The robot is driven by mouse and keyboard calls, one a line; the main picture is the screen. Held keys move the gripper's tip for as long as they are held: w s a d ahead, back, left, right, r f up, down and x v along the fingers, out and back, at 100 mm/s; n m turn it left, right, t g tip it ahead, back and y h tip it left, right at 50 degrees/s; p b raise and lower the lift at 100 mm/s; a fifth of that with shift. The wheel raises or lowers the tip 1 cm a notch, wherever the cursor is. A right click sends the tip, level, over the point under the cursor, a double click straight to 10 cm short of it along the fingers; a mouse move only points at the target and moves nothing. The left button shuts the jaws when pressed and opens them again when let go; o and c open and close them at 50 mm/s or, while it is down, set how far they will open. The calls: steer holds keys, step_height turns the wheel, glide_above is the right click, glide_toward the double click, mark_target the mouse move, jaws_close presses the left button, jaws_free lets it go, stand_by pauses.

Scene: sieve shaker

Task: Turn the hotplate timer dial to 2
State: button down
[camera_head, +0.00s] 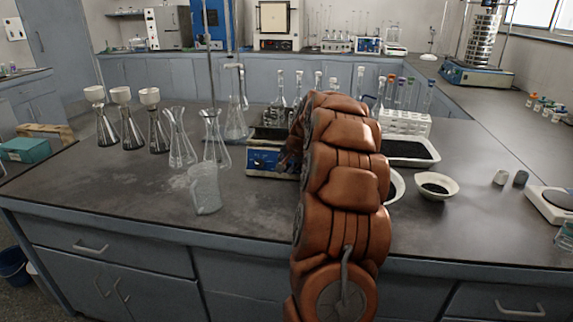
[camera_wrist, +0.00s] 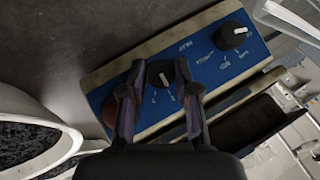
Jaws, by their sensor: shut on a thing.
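The hotplate (camera_head: 262,163) stands on the bench left of my arm, its blue front panel partly hidden by the arm. In the wrist view the blue panel (camera_wrist: 205,62) lies tilted across the picture with two black dials. My gripper (camera_wrist: 159,74) has its fingers on either side of the nearer dial (camera_wrist: 161,73) and is shut on it. This dial carries a white pointer mark; the small markings around it are partly covered and cannot be read surely. The other dial (camera_wrist: 233,36) is free, farther right on the panel. A reddish round part shows beside the left finger.
Several flasks stand left of the hotplate, with a clear beaker (camera_head: 206,190) in front. A black tray (camera_head: 408,152), a tube rack (camera_head: 405,123) and a white bowl (camera_head: 436,187) lie to the right. The front left bench top is mostly clear.

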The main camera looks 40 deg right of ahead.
steer(key=c, duration=0.8)
jaws_free()
steer(key=shift+c, duration=0.2)
steer(key=shift+s+r, duration=0.1)
steer(key=v, duration=1.1)
steer(key=shift+s+r, duration=0.15)
steer(key=shift+r, duration=0.2)
